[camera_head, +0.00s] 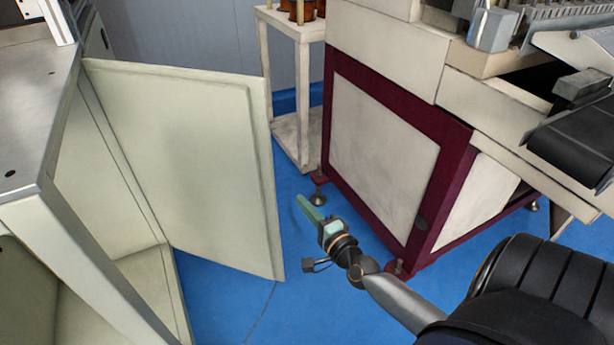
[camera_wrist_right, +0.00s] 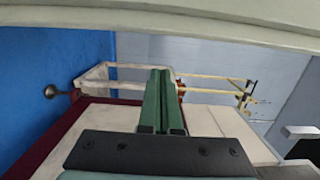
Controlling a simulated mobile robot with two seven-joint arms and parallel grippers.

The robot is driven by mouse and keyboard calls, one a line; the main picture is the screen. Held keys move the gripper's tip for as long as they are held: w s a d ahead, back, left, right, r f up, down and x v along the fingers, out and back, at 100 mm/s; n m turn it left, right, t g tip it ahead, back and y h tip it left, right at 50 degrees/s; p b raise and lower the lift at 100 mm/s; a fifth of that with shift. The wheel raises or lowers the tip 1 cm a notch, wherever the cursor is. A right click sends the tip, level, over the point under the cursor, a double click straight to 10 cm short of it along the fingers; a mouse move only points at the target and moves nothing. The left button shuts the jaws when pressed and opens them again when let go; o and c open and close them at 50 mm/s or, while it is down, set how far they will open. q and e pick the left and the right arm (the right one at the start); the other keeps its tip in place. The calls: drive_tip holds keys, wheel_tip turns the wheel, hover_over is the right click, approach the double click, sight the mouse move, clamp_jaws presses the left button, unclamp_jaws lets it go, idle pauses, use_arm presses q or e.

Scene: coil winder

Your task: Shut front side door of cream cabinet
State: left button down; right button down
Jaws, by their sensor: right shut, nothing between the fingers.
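The cream cabinet (camera_head: 62,240) stands at the left in the head view, under a grey metal top. Its front side door (camera_head: 185,160) stands wide open, swung out to the right over the blue floor. My right gripper (camera_head: 306,208) is to the right of the door's free edge, with a visible gap in the picture. Its green fingers are shut and empty; they also show in the right wrist view (camera_wrist_right: 160,100). A pale panel edge crosses the top of the wrist view; I cannot tell for sure whether it is the door. My left gripper is not in view.
A cream and dark red machine (camera_head: 385,150) stands to the right of my right gripper, close to my arm. A white stand (camera_head: 305,90) with copper-coloured spools is behind. Blue floor (camera_head: 235,305) is clear below the door's free edge.

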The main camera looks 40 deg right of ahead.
drive_tip(key=shift+w+a, duration=0.4)
drive_tip(key=shift+w, duration=0.35)
drive_tip(key=shift+w+a, duration=0.45)
drive_tip(key=shift+w, duration=0.3)
drive_tip(key=shift+w+a, duration=0.4)
drive_tip(key=shift+w, duration=0.35)
drive_tip(key=shift+a, duration=0.1)
